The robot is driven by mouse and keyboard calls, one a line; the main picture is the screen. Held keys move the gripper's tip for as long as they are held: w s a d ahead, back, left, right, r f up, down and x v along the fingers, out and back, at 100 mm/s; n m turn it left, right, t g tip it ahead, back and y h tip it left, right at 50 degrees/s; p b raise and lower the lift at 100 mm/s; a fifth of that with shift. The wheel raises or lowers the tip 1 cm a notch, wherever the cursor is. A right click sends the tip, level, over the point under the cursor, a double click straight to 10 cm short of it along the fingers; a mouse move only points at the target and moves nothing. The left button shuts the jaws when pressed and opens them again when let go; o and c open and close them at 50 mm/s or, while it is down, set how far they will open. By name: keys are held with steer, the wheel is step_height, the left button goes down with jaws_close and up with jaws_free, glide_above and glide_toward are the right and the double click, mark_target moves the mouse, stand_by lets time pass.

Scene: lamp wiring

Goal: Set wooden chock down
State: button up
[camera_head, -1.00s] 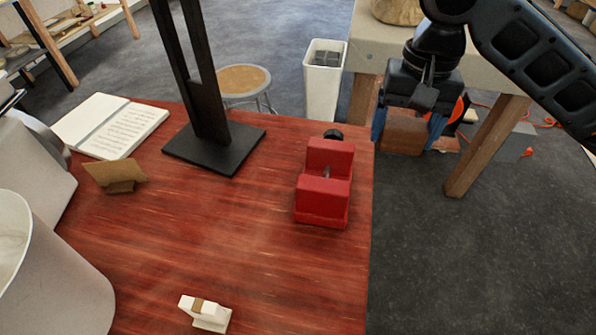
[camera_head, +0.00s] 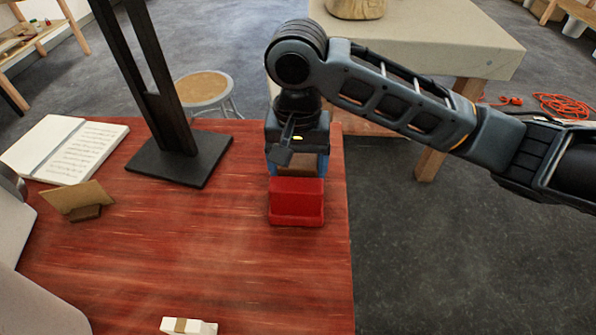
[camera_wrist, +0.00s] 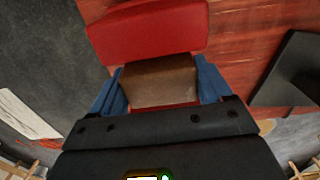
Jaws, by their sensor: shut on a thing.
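The wooden chock (camera_head: 297,161) is a brown block between the blue fingers of my gripper (camera_head: 297,171). In the wrist view, the chock (camera_wrist: 158,88) fills the space between the fingers (camera_wrist: 160,70). My gripper is shut on it. The red vise (camera_head: 297,204) stands near the right edge of the red wooden table (camera_head: 190,270). My gripper points down over the far part of the vise and hides it in the head view. The vise's red body (camera_wrist: 150,32) lies just beyond the chock in the wrist view. I cannot tell whether the chock touches the vise or table.
A black stand (camera_head: 180,158) rises left of my gripper. An open book (camera_head: 70,150), a brown card on a holder (camera_head: 78,200) and a small white piece (camera_head: 188,326) also lie on the table. A stool (camera_head: 203,87) stands behind.

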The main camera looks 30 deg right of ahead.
mark_target(298, 160)
steer(key=shift+f, duration=1.2)
steer(key=shift+f, duration=0.2)
steer(key=o, duration=1)
steer(key=shift+r, duration=0.1)
step_height(298, 160, up, 12)
steer(key=shift+r+p, duration=0.1)
steer(key=shift+p, duration=0.7)
